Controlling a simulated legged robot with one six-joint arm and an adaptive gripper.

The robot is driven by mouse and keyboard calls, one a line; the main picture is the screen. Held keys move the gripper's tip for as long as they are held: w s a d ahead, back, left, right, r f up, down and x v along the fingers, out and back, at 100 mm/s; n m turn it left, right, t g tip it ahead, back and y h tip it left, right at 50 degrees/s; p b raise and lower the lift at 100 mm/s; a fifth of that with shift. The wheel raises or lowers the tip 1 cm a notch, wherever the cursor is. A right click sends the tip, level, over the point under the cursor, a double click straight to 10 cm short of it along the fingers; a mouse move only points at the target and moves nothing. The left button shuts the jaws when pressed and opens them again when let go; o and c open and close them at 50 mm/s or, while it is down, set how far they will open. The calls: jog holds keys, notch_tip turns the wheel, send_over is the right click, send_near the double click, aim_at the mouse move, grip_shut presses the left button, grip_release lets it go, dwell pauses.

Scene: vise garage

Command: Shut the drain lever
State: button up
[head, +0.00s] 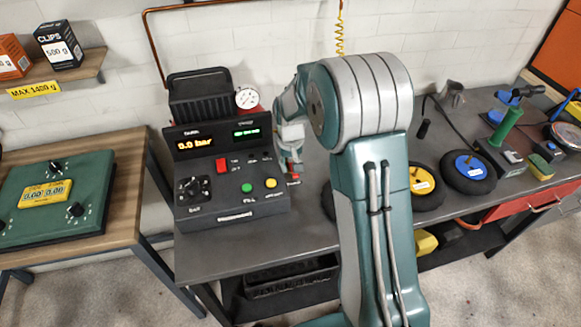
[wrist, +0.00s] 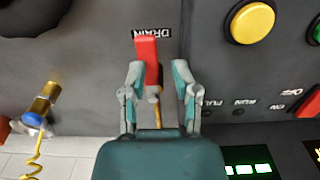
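The drain lever (wrist: 147,52) has a red handle, with a brass-coloured part below it and a DRAIN label (wrist: 152,33) beside its top in the wrist view. My gripper (wrist: 157,80) is open, with one finger on each side of the lower part of the red handle. I see gaps on both sides, so the fingers do not appear closed on it. In the head view my gripper (head: 291,160) is at the right side of the dark control unit (head: 232,208), partly hidden by my arm. The lever is not clear there.
The control unit stands on a grey bench (head: 260,247) and carries a dial gauge (head: 247,98). In the wrist view a yellow button (wrist: 251,22) and a brass fitting with a yellow coiled hose (wrist: 41,103) are nearby. Wheels (head: 468,172) lie to the right.

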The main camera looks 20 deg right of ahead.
jog(key=shift+s+d+f, duration=0.1)
jog(key=shift+f, duration=0.35)
jog(key=shift+d+f, duration=0.1)
jog(key=shift+d, duration=0.7)
jog(key=shift+a, duration=0.15)
grip_shut()
jog(key=shift+a, duration=0.35)
